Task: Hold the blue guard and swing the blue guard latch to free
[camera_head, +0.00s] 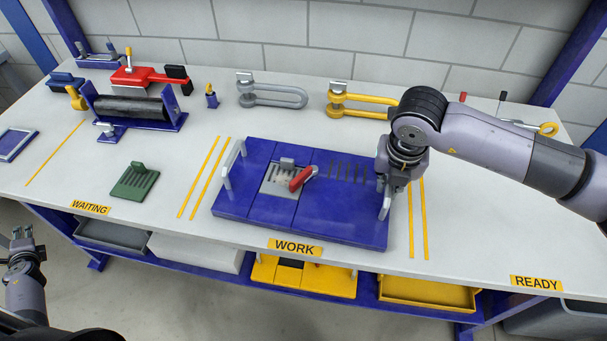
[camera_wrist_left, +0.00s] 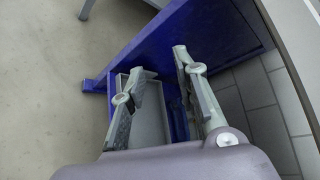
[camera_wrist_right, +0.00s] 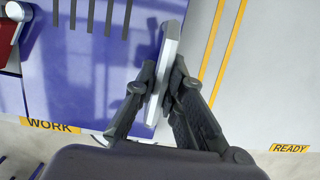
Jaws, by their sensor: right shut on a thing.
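The blue guard (camera_head: 340,210) is a flat blue panel lying in the WORK area, with a pale handle at each end. The guard also fills the left of the right wrist view (camera_wrist_right: 85,80). The red latch (camera_head: 302,179) lies slantwise near the panel's middle, beside a grey slotted plate (camera_head: 282,183). My right gripper (camera_head: 388,186) is shut on the right-end handle (camera_wrist_right: 168,60), with a finger on each side of it. My left gripper (camera_head: 22,240) is off the bench's left front, open and empty; its spread fingers show in the left wrist view (camera_wrist_left: 155,75).
A black roller in a blue cradle (camera_head: 158,118), a red tool (camera_head: 150,76) and grey and yellow shackles (camera_head: 365,103) line the back. Bench around READY is clear.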

